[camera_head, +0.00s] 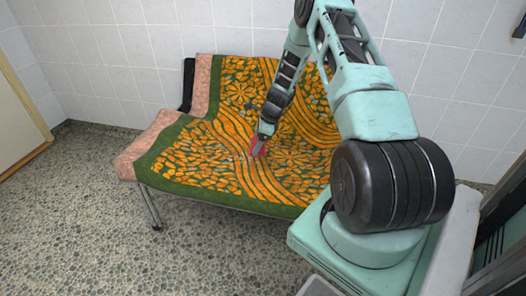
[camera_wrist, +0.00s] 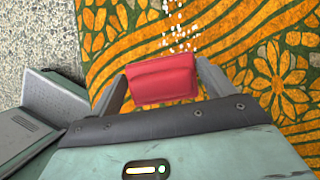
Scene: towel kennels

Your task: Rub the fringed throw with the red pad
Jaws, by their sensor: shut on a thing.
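The throw (camera_head: 190,165) is green and orange with a leaf and flower pattern. It is draped over the seat and back of a bench; I cannot make out its fringe. It also fills much of the wrist view (camera_wrist: 240,45). My gripper (camera_head: 259,146) is over the seat part of the throw. In the wrist view my gripper (camera_wrist: 162,82) is shut on the red pad (camera_wrist: 162,80), with a finger at each side. The pad also shows in the head view (camera_head: 257,147), low at the throw; I cannot tell whether it touches. White specks (camera_wrist: 178,25) lie on the throw just beyond the pad.
A pink cover (camera_head: 135,150) shows under the throw at the left. A metal bench leg (camera_head: 151,208) stands on the pebbled floor (camera_head: 80,220). Tiled walls close in behind the bench, and a door (camera_head: 20,125) is at the far left. Floor at the left front is clear.

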